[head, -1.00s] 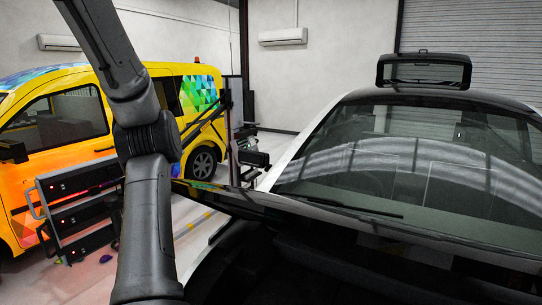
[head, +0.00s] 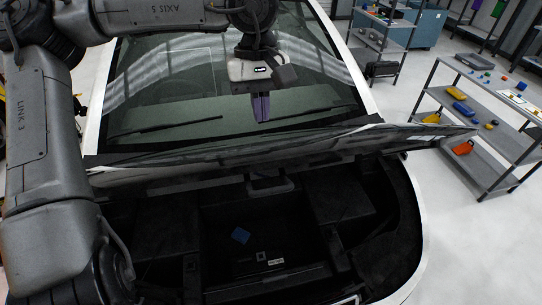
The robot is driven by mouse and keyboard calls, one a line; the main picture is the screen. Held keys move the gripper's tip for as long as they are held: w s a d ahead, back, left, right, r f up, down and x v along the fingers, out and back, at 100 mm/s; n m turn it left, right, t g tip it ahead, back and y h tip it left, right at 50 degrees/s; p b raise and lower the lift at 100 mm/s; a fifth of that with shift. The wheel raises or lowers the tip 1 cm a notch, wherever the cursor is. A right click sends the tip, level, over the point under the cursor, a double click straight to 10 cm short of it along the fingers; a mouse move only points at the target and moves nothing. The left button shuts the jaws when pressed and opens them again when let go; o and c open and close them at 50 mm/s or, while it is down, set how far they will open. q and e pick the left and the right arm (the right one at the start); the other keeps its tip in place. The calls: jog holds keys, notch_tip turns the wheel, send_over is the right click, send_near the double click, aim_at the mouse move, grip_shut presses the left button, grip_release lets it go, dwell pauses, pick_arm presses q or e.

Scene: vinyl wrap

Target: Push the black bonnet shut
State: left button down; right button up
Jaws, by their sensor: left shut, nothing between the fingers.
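The black bonnet (head: 310,151) stands partly raised across the front of the white car. I see it nearly edge-on, its right corner jutting out past the car's side. My left arm reaches in from the left and over the bonnet. My left gripper (head: 261,107) has its purple fingers together, empty, pointing down just behind the bonnet's upper edge and in front of the windscreen. I cannot tell whether it touches the bonnet. My right gripper is not in view.
The windscreen (head: 180,92) with its wipers lies behind the bonnet. A grey shelf unit (head: 480,100) with tools and small coloured items stands at the right, and another rack (head: 385,40) stands farther back. The floor between car and shelves is clear.

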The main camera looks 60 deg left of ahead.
aim_at(265, 170)
pick_arm(q)
jog(key=f+p, duration=0.1)
jog(key=f, duration=0.3)
jog(key=d+f+p, duration=0.1)
jog(key=f, duration=0.3)
jog(key=d+f+p, duration=0.1)
jog(key=f, duration=0.4)
jog(key=shift+s+d, duration=0.2)
jog(key=shift+s, duration=0.2)
jog(key=shift+f, duration=0.2)
jog(key=shift+f, duration=0.15)
